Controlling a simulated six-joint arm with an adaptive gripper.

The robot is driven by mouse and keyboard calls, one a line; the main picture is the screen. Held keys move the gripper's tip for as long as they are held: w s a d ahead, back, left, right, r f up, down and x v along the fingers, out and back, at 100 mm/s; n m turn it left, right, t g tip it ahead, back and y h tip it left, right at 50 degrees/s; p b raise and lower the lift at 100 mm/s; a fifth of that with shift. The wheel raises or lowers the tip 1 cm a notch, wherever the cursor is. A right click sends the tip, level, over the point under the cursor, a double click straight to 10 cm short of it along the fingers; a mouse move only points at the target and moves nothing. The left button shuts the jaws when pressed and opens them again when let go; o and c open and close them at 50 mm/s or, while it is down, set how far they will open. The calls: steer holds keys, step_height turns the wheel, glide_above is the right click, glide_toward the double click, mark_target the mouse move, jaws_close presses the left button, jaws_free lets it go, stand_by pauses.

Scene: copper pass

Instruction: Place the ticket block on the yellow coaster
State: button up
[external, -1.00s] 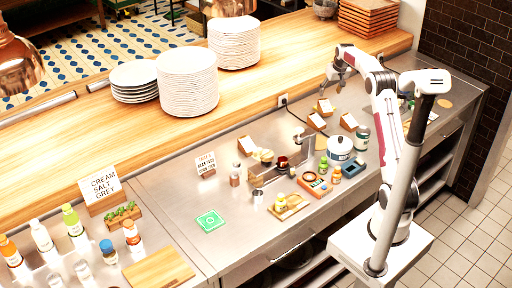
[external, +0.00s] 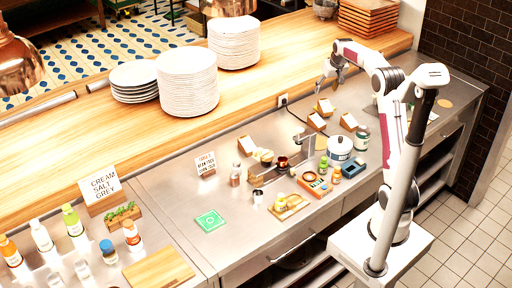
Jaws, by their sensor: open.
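My gripper (external: 329,88) is open and empty above the back of the steel counter, near the wooden ledge. Below it are wooden blocks with pale faces: one (external: 325,107), another (external: 317,122) and a third (external: 349,122). A similar block (external: 246,145) stands further left. A white printed card on a small base (external: 205,165) stands left of that. I cannot tell which of these is the ticket block. A round tan-yellow disc (external: 445,103) lies flat at the counter's far right; it may be the yellow coaster. My gripper is apart from all of them.
A white lidded pot (external: 340,148), jars and small trays crowd the counter's middle. A green square mat (external: 210,221) lies to the left with clear steel around it. Tall plate stacks (external: 187,82) stand on the wooden ledge.

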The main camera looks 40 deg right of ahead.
steer(key=s+a+r+n, duration=0.1)
steer(key=s+a+r, duration=0.2)
steer(key=s+a, duration=0.5)
steer(key=s+a+r+n, duration=0.1)
steer(key=s+a+r, duration=0.3)
steer(key=s+a, duration=0.45)
steer(key=s+a+f, duration=0.2)
steer(key=s, duration=0.5)
steer(key=s+a+f+n+y, duration=0.1)
steer(key=s+a+f, duration=0.2)
steer(key=s, duration=0.4)
steer(key=s+a+f+t, duration=0.1)
steer(key=s+a+f, duration=0.1)
steer(key=s, duration=0.5)
steer(key=shift+a+f+n+y, duration=0.3)
steer(key=shift+a+n, duration=0.1)
steer(key=shift+a, duration=0.25)
